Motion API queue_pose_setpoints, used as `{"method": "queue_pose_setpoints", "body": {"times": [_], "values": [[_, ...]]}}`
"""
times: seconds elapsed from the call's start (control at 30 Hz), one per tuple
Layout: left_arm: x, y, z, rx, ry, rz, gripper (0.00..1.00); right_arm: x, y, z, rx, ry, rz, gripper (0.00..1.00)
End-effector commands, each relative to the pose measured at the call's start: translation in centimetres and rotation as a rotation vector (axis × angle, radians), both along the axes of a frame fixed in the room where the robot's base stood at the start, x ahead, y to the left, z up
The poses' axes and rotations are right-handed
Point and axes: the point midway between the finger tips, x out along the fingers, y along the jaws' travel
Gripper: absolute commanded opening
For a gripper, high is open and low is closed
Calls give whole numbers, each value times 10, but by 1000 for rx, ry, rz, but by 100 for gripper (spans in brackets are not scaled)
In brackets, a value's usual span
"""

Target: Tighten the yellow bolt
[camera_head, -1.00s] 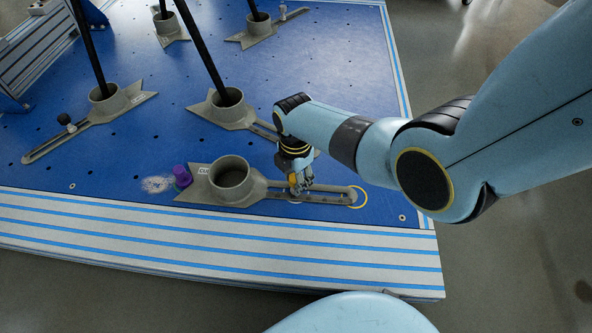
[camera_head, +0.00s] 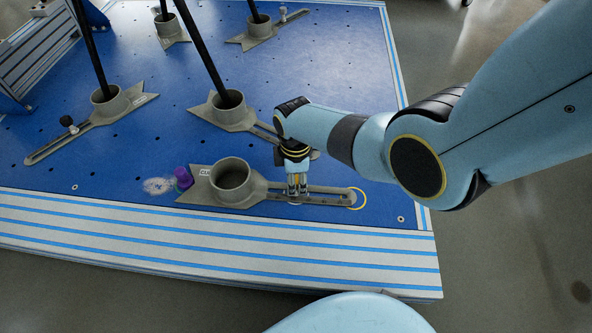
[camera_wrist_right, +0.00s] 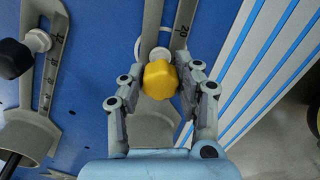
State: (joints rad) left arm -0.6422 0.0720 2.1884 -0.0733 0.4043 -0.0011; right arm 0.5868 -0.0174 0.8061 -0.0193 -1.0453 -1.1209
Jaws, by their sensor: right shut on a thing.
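The yellow bolt (camera_wrist_right: 160,79) has a knob-like head and sits at the slotted arm of the grey clamp base (camera_wrist_right: 146,30) in the right wrist view. My right gripper (camera_wrist_right: 158,88) has its fingers on both sides of the head and is shut on it. In the head view my right gripper (camera_head: 297,192) points down at the slotted arm of the front clamp base (camera_head: 215,201), and its fingers hide the bolt. My left gripper is out of view.
A purple knob (camera_head: 183,177) stands left of the front base. A yellow ring (camera_head: 362,198) marks the slotted arm's right end. More clamp bases with black poles (camera_head: 203,55) stand behind on the blue table (camera_head: 340,50). The striped front edge (camera_head: 230,245) is clear.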

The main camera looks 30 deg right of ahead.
Motion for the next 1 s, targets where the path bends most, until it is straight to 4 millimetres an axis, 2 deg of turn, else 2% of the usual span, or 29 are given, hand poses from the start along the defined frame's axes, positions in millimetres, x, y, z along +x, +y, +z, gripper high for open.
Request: {"method": "queue_pose_setpoints", "body": {"times": [0.17, 0.4, 0.63, 0.67, 0.7, 0.83, 1.0], "values": [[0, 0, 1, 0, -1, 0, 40, 0, 0, 1, 0, 1, -40, 0], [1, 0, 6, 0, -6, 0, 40, 0, 0, 1, 1, 0, -325, 0], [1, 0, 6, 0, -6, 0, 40, 0, 0, 0, 1, 1, -349, 0], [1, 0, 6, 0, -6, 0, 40, 0, 0, 0, 1, 1, -349, 33], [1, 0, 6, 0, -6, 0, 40, 0, 0, 0, 1, 1, -349, 39], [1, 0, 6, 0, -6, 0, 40, 0, 0, 0, 1, 1, -348, 56], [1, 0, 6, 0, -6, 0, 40, 0, 0, 0, 1, 0, -347, 56]]}}
